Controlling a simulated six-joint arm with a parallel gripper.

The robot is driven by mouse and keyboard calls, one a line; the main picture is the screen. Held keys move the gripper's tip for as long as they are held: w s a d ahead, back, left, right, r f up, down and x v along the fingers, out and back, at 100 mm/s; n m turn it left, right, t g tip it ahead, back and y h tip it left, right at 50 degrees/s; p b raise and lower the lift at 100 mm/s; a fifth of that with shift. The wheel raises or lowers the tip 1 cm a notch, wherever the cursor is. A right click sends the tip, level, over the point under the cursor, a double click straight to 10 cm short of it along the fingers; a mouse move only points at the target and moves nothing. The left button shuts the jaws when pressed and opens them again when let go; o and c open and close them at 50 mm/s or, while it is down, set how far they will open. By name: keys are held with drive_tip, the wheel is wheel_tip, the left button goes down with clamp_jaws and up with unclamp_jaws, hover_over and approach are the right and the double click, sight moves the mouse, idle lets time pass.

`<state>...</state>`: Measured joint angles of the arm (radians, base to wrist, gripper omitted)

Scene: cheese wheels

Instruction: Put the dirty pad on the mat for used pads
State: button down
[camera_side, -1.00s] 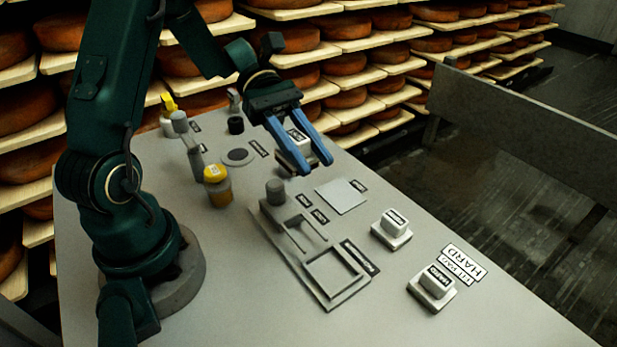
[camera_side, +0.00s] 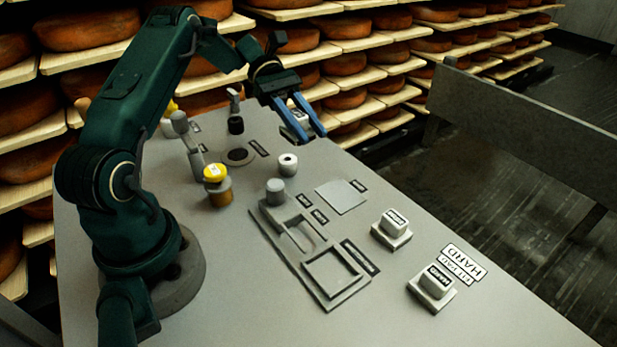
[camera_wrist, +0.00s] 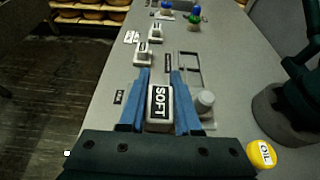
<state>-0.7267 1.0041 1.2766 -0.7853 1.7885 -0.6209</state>
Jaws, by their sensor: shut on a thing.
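My gripper (camera_side: 303,138) is in the air over the far part of the table, shut on a pad block (camera_side: 295,124). In the wrist view the block (camera_wrist: 159,104) sits between the blue fingers (camera_wrist: 159,76), its label reading SOFT. Whether its face is dirty cannot be told. A flat light grey square mat (camera_side: 341,197) with a small unreadable label lies on the table, nearer the camera than my gripper and apart from it. It may be the mat for used pads. Nothing lies on it. In the wrist view the held block and fingers hide that area.
Two more blocks stand on bases (camera_side: 396,227) (camera_side: 436,288) at the right, near a HARD sign (camera_side: 461,264). A frame fixture (camera_side: 331,278) with a grey knob lies mid-table. A white cylinder (camera_side: 288,163), a yellow-capped jar (camera_side: 216,188) and a dark disc (camera_side: 240,156) stand left.

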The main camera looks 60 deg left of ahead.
hover_over(349, 203)
wheel_tip(349, 203, down, 6)
drive_tip(key=shift+d+r, duration=0.1)
drive_tip(key=shift+f, duration=2)
drive_tip(key=shift+f, duration=0.2)
drive_tip(key=c, duration=0.6)
unclamp_jaws()
drive_tip(key=shift+r, duration=0.1)
drive_tip(key=shift+r, duration=0.15)
drive_tip(key=v, duration=1)
drive_tip(key=shift+w+a, duration=0.2)
drive_tip(key=shift+a, duration=0.15)
drive_tip(key=shift+s+a+r, duration=0.1)
drive_tip(key=shift+a+r, duration=0.25)
drive_tip(key=shift+a, duration=0.25)
